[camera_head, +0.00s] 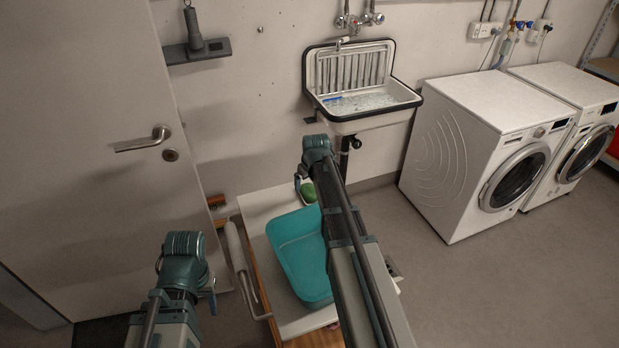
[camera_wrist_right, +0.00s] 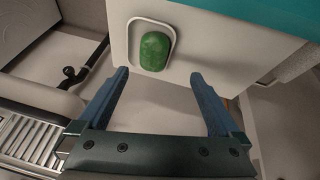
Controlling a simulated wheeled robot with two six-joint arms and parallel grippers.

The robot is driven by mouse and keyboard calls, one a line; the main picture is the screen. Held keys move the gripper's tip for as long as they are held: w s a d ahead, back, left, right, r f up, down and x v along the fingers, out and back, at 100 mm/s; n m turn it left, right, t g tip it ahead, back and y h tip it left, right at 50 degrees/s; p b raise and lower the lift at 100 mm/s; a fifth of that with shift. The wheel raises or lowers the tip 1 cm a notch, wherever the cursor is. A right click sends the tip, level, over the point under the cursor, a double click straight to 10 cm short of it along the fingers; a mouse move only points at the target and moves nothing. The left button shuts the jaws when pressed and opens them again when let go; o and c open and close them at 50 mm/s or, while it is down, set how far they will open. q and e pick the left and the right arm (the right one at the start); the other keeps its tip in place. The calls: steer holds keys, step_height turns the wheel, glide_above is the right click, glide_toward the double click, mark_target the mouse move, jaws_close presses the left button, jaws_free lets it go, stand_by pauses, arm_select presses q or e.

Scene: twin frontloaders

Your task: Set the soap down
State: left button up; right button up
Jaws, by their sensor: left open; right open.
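The green soap (camera_head: 308,192) lies on the far end of a white-topped table (camera_head: 258,212). In the right wrist view the soap (camera_wrist_right: 154,50) rests in a shallow white dish (camera_wrist_right: 137,32), with no finger touching it. My right gripper (camera_wrist_right: 160,76) is open and empty, its two fingertips apart just short of the dish. In the head view my right gripper (camera_head: 298,178) is beside the soap, partly hidden by its own wrist. My left gripper (camera_head: 212,300) is at the lower left, away from the soap, with its fingers mostly hidden.
A teal tub (camera_head: 290,240) takes up much of the tabletop, and a white roller (camera_head: 236,250) is at its left edge. A sink (camera_head: 365,105) hangs behind the table. Two washing machines (camera_head: 470,150) stand right. The floor between is clear.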

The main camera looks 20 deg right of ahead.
arm_select(q)
step_height(320, 180, up, 3)
steer(key=shift+f+p, duration=0.2)
steer(key=shift+p, duration=0.5)
arm_select(e)
steer(key=v, duration=0.2)
steer(key=shift+s+a+r, duration=0.1)
steer(key=shift+r, duration=0.25)
steer(key=s+a, duration=0.3)
steer(key=a, duration=0.2)
steer(key=s+a+f+g, duration=0.1)
steer(key=s+a, duration=0.2)
steer(key=a, duration=0.2)
steer(key=s+a+n+g, duration=0.1)
steer(key=s+a, duration=0.2)
steer(key=a, duration=0.3)
steer(key=shift+s+f+y, duration=0.2)
steer(key=shift+y, duration=0.2)
steer(key=s+a+g, duration=0.1)
steer(key=s+a, duration=0.5)
steer(key=s, duration=0.2)
steer(key=s+a+n+g+h, duration=0.1)
steer(key=s+a+g, duration=0.1)
steer(key=s+a, duration=0.4)
steer(key=s, duration=0.3)
steer(key=shift+s+a+f+n, duration=0.2)
steer(key=shift+s+a+n, duration=0.05)
steer(key=shift+n, duration=0.05)
